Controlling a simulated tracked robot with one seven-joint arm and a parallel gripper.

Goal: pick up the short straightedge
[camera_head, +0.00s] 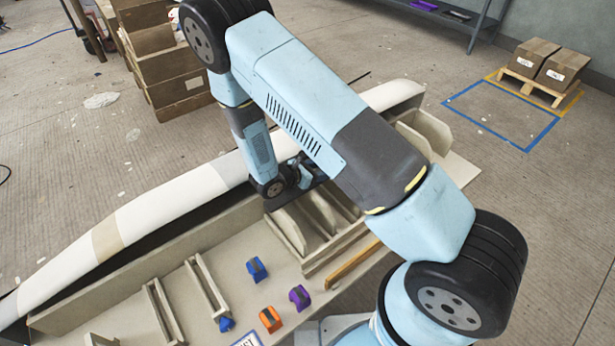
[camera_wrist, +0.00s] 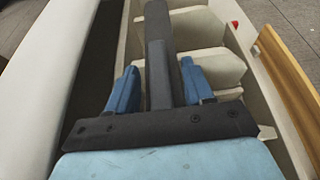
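My gripper (camera_wrist: 160,78) is over the mould, and its two blue fingers show apart in the wrist view. A dark grey bar (camera_wrist: 158,25), perhaps the short straightedge, runs between the fingers and away from me. I cannot tell whether the fingers press on it. In the head view my gripper (camera_head: 300,172) is partly hidden by my arm, and a dark flat piece (camera_head: 275,203) shows beside it on the mould's edge. A wooden bar (camera_head: 352,263) lies at the right of the work surface. It also shows at the right in the wrist view (camera_wrist: 290,75).
The long pale mould (camera_head: 165,205) has an upright wall and ribs (camera_head: 288,228). Blue (camera_head: 256,269), orange (camera_head: 270,319) and purple (camera_head: 299,297) clamp-like pieces lie in front. Wooden crates (camera_head: 160,60) stand behind. Boxes on a pallet (camera_head: 535,88) are far right. Open floor lies between.

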